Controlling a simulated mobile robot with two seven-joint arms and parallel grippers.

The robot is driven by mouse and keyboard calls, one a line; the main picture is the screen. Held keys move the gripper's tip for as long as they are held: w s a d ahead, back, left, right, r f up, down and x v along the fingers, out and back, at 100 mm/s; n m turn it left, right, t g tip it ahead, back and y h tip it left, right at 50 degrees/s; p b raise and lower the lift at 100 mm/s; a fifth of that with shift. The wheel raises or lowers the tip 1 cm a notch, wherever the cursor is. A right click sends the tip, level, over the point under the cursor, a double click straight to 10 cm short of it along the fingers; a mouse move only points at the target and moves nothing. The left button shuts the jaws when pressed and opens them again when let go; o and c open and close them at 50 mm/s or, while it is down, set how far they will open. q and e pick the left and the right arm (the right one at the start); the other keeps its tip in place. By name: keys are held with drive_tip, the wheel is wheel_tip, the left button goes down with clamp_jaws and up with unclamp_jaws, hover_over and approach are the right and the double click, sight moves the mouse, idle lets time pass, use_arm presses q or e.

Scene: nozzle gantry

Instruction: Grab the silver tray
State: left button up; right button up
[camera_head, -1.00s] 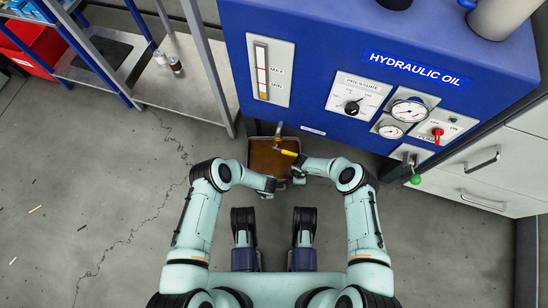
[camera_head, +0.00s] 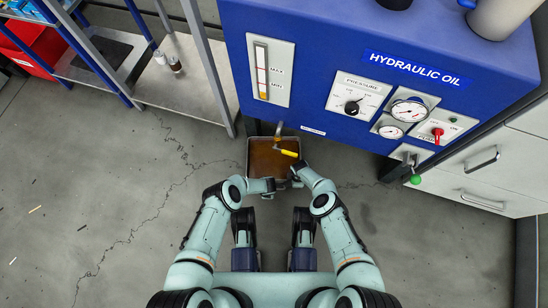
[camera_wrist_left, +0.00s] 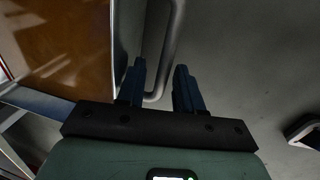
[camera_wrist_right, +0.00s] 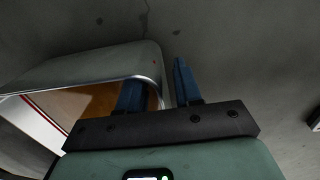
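The silver tray (camera_head: 248,158), holding brown liquid, stands low in front of the blue machine in the head view. My left gripper (camera_head: 269,189) and right gripper (camera_head: 296,179) are at its near side. In the left wrist view, the left gripper (camera_wrist_left: 160,82) is open, with a grey bar handle (camera_wrist_left: 170,55) of the tray between its fingers. In the right wrist view, the tray wall (camera_wrist_right: 100,65) reaches the right gripper (camera_wrist_right: 157,85), which is open. Its fingers lie on either side of the rounded rim. Whether either finger touches the tray is unclear.
A blue hydraulic oil machine (camera_head: 330,70) stands behind the tray. A tap with a yellow handle (camera_head: 288,153) juts over the tray. A metal shelf (camera_head: 185,85) stands to the left and grey drawers (camera_head: 480,172) to the right.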

use_arm(q)
clamp_jaws()
use_arm(e)
clamp_jaws()
use_arm(q)
drive_tip(key=shift+w, duration=0.1)
idle(1.2)
